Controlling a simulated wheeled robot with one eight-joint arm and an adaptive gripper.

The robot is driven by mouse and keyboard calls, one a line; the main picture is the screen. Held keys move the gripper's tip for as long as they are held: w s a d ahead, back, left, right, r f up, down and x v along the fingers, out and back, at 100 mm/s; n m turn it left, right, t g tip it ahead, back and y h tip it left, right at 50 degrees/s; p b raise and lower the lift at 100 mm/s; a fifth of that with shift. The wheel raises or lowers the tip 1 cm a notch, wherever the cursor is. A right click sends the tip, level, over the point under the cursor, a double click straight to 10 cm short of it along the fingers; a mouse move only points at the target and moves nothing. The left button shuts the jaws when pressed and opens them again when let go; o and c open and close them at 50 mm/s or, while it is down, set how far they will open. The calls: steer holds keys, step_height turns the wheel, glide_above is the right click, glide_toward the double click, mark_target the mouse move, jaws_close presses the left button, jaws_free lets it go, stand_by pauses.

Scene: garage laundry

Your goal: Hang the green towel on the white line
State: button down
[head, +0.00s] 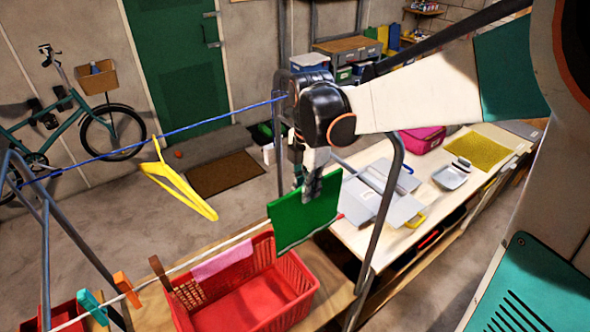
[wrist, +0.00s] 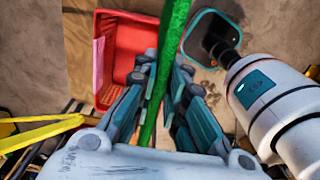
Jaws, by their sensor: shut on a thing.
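The green towel (head: 303,215) hangs from my gripper (head: 314,172) beside the right part of the white line (head: 240,237). In the head view it covers a stretch of the line; I cannot tell whether it touches the line or lies over it. Its lower edge has a pale stripe and hangs free above the red basket's right end. In the wrist view the towel (wrist: 166,65) shows edge-on as a narrow green strip between the fingers of my gripper (wrist: 158,85), which is shut on it.
A pink cloth (head: 222,261) hangs on the white line, with brown, orange (head: 126,289) and teal (head: 92,306) pegs to its left. A red basket (head: 245,305) stands below. A yellow hanger (head: 180,188) hangs on the blue line (head: 120,152). A grey metal frame post (head: 378,235) stands right.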

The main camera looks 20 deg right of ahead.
steer(key=shift+f+b, duration=1.4)
steer(key=shift+f, duration=0.65)
steer(key=c, duration=1.6)
jaws_free()
steer(key=shift+o, duration=0.2)
